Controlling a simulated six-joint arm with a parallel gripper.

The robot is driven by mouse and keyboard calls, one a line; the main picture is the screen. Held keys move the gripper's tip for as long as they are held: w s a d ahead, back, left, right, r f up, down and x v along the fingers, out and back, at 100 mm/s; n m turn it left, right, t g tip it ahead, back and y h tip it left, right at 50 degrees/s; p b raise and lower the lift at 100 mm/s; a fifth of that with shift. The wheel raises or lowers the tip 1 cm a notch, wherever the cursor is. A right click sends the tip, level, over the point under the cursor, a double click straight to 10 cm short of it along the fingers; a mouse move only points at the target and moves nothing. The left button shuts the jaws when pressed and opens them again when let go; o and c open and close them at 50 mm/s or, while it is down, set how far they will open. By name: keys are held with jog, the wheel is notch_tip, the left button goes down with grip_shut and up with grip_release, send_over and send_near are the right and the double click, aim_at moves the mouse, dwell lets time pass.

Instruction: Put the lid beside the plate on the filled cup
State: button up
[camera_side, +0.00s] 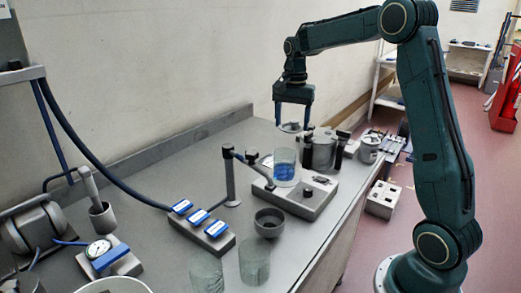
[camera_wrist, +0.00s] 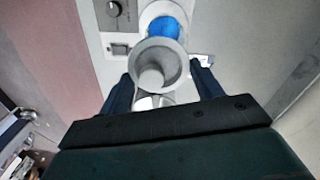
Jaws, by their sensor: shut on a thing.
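My gripper (camera_side: 293,120) is shut on a grey round lid (camera_side: 291,127), held level above the bench. In the wrist view the lid (camera_wrist: 173,51) shows as a disc with a raised knob between the two fingers. The filled cup (camera_side: 285,157) is clear glass with blue liquid and stands on the grey plate (camera_side: 310,208). The lid is above the cup, with a gap between them in the side view. In the wrist view the blue liquid (camera_wrist: 165,27) shows just beyond the lid, which covers the cup's near edge.
A metal pot (camera_side: 323,150) stands close behind the cup. A post with a bent arm (camera_side: 230,175) stands to its left. A dark open cup (camera_side: 269,222), two clear empty glasses (camera_side: 254,262) (camera_side: 207,274) and a blue-switched block (camera_side: 203,226) are nearer. Bare bench lies at the front right.

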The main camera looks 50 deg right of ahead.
jog(key=shift+w+a+n, duration=0.3)
jog(key=shift+w+a, duration=0.25)
jog(key=shift+a, duration=0.1)
jog(key=shift+f, duration=0.2)
jog(key=shift+f, duration=2.9)
jog(key=shift+f, duration=0.6)
dwell(0.5)
jog(key=o, duration=1.2)
jog(key=shift+o, duration=0.2)
jog(key=shift+r, duration=0.1)
